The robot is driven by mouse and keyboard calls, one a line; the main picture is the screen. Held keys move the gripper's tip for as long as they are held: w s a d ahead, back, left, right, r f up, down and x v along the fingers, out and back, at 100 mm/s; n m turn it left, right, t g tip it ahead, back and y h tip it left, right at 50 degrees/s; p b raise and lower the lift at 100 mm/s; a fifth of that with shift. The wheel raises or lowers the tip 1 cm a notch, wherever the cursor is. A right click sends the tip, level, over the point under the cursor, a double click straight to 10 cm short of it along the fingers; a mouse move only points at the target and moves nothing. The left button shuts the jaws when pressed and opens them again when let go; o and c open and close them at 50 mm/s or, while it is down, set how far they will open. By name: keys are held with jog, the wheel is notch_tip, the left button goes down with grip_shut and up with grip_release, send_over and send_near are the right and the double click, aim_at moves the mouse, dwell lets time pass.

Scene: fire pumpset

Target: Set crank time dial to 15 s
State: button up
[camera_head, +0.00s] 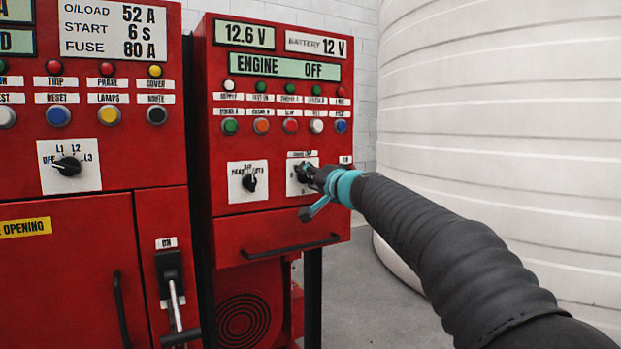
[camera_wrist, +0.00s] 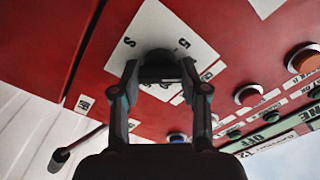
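The crank time dial is a black knob (camera_wrist: 158,68) on a white plate with "5" and "S" marks in the wrist view. In the head view its white plate (camera_head: 293,186) is at the lower right of the right red panel, with the knob mostly hidden by my gripper (camera_head: 312,176). In the wrist view the two fingers of my gripper (camera_wrist: 160,75) lie close along both sides of the knob and look shut on it. The knob's pointer is hidden, so its setting cannot be read.
A selector dial (camera_head: 249,181) is just left of the crank time dial. Colored buttons (camera_head: 290,126) line the panel above. A grey lever with a dark end (camera_wrist: 80,144) sticks out nearby in the wrist view. A large white tank (camera_head: 500,120) stands at right.

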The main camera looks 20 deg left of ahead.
jog(key=c, duration=0.5)
jog(key=shift+m, duration=0.4)
jog(key=m, duration=0.3)
jog(key=shift+f, duration=0.1)
jog(key=shift+f+m, duration=0.1)
jog(key=shift+m, duration=1.9)
jog(key=o, duration=1.2)
jog(key=shift+c, duration=0.2)
jog(key=shift+d, duration=0.15)
